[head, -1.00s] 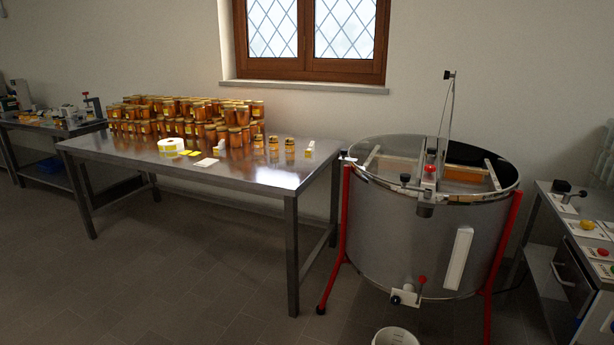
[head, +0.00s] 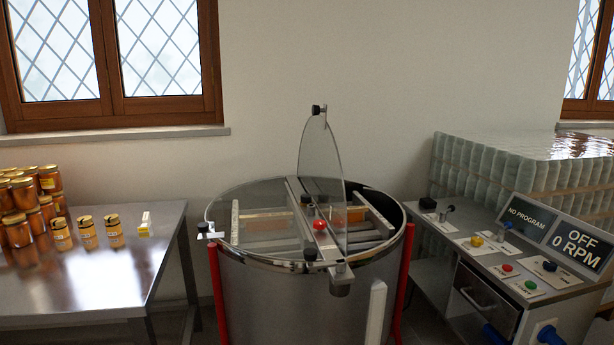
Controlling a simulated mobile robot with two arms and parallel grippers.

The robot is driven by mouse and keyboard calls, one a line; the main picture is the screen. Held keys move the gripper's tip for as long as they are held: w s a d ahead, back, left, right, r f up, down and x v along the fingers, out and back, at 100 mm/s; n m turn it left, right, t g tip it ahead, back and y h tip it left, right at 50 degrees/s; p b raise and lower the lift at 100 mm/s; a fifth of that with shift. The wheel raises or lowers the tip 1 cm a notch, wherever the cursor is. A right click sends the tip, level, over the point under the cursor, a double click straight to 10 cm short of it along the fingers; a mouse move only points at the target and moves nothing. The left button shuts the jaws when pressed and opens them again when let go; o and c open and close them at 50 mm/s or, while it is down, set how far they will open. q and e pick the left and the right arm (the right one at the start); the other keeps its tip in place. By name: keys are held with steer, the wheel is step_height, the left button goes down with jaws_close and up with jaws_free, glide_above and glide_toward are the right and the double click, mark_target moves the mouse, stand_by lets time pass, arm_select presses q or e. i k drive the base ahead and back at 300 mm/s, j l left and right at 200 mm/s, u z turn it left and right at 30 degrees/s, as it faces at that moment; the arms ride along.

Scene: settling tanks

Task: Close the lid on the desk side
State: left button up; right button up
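The round steel extractor drum (head: 285,290) stands in the middle of the head view on red legs. A clear lid half (head: 320,165) stands raised, nearly upright, along the central crossbar (head: 326,246), with a black knob (head: 318,110) at its top. The right half of the drum, towards the control desk (head: 515,262), is open, showing its dark inner wall and frames. The left half seems covered by a clear lid lying flat, with a black knob (head: 203,228) at the left rim. Neither of my grippers is in view.
A steel table (head: 100,275) with honey jars (head: 25,210) stands at the left. The desk at the right carries buttons and a display reading OFF 0 RPM (head: 578,244). Wrapped jars (head: 530,165) are stacked behind it. A wall is close behind the drum.

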mark_target(308, 168)
steer(key=i+j+u, duration=0.15)
steer(key=i+j, duration=0.6)
steer(key=j, duration=0.1)
